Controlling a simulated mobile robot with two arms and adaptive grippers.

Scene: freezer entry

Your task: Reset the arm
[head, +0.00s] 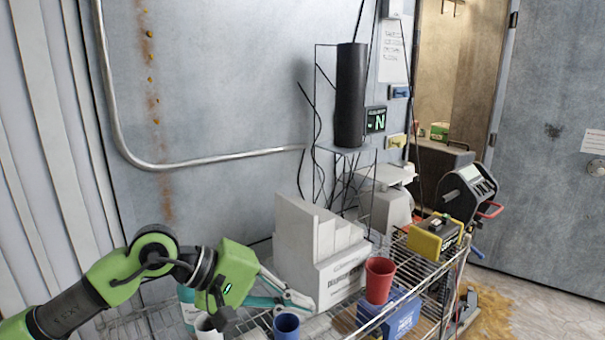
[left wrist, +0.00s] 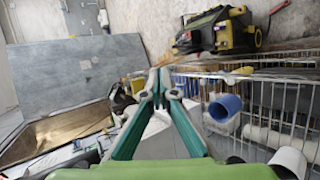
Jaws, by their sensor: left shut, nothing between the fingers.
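My left arm (head: 110,275) is green and black and comes in low from the left in the head view. Its left gripper (head: 300,302) is over the wire cart, in front of the white box (head: 335,285). The teal fingers (left wrist: 160,85) show in the left wrist view with their tips together and nothing between them. The fingers look close to the white box, but I cannot tell whether they touch it. My right gripper is in neither view.
On the wire cart (head: 440,285) are a red cup (head: 379,280) on a blue box (head: 403,318), a blue cup (head: 286,325), a white cup (head: 207,328) and a yellow-black device (head: 433,238). A metal wall (head: 225,80) stands behind; a doorway (head: 450,70) opens at right.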

